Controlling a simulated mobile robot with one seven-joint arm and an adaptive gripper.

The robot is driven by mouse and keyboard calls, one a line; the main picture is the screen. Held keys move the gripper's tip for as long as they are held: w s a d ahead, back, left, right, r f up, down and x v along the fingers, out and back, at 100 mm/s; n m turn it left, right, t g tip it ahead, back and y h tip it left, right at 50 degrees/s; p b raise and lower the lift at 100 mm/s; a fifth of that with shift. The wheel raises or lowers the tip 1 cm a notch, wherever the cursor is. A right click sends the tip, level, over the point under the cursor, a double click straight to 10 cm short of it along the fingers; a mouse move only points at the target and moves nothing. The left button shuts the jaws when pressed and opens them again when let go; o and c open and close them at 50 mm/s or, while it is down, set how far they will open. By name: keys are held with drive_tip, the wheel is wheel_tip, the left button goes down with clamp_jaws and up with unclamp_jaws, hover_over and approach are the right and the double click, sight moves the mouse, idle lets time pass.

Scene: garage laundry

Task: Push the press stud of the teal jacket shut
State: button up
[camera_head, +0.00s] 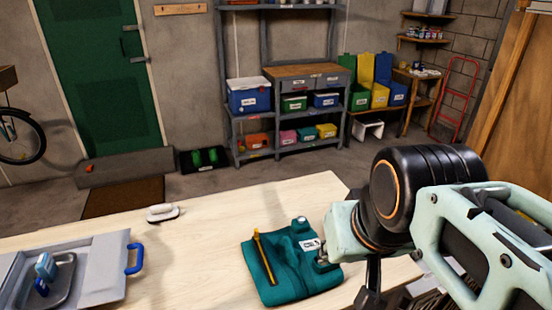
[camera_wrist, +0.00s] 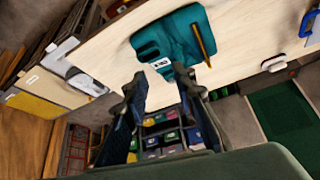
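The teal jacket (camera_head: 287,284) lies folded on the pale wooden table, left of my gripper in the head view. A white label (camera_head: 311,244) and a yellow stick-like thing (camera_head: 263,256) are on it. Small pale round bits show near its top and right edges; I cannot tell whether they are the press stud. The wrist view shows the jacket (camera_wrist: 165,33) beyond my gripper (camera_wrist: 161,88). The two fingers are spread apart with nothing between them, and do not appear to touch the jacket. In the head view my arm hides much of the gripper.
The table (camera_head: 205,240) is bare around the jacket's left side. A white-handled brush-like thing (camera_head: 162,213) lies at its back edge. A grey case (camera_head: 100,270) with a blue handle stands at the left. Shelves with bins (camera_head: 290,105) stand against the far wall.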

clamp_jaws()
idle(1.1)
